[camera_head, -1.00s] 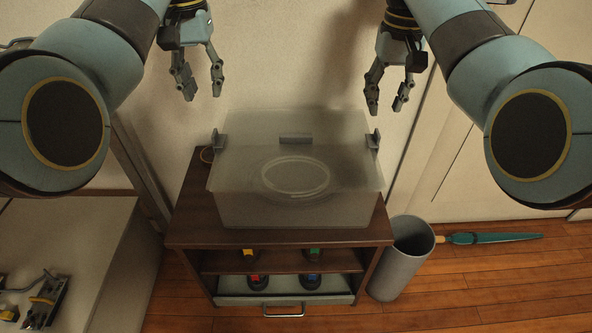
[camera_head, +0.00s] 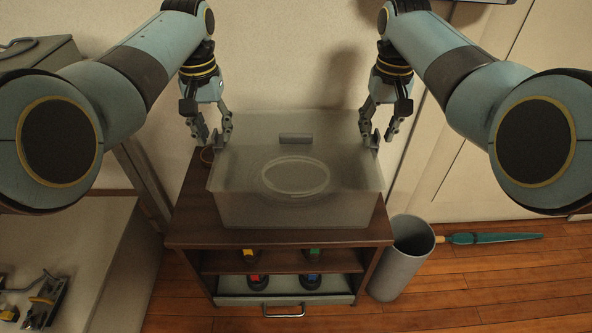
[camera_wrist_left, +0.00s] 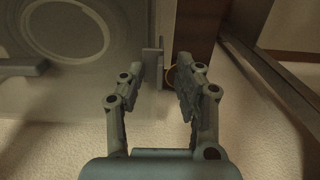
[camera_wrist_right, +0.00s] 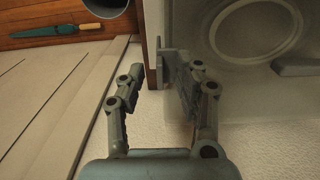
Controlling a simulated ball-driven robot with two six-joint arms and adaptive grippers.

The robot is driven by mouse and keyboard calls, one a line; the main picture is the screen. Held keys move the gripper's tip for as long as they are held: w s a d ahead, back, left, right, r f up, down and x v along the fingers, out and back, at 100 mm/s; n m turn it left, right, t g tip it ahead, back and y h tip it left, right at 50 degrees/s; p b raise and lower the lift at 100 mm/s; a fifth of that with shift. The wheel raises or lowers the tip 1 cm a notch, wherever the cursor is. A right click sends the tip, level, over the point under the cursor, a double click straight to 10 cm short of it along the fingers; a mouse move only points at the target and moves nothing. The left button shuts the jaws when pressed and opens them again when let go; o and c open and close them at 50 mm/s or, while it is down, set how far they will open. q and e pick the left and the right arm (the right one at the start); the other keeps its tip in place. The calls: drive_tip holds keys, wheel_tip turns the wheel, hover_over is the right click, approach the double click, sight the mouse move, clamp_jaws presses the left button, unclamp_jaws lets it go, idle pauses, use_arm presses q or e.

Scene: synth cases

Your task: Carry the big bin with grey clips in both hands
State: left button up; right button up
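The big translucent bin (camera_head: 296,209) with grey clips stands on top of a dark brown cabinet (camera_head: 190,225). My left gripper (camera_head: 213,142) is open at the bin's left clip (camera_head: 217,141). In the left wrist view the left clip (camera_wrist_left: 153,66) shows between the fingertips (camera_wrist_left: 163,78), with no clear grip on it. My right gripper (camera_head: 377,142) is open at the bin's right side. In the right wrist view the right clip (camera_wrist_right: 169,66) shows between the open fingertips (camera_wrist_right: 160,75), nearer one finger. Whether any finger touches the bin is unclear.
A grey waste bin (camera_head: 402,262) stands on the wooden floor right of the cabinet, with a teal umbrella (camera_head: 490,238) beyond it. A pale bench (camera_head: 75,250) with tools is at the left. A wall is close behind the bin.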

use_arm(q)
clamp_jaws()
use_arm(e)
clamp_jaws()
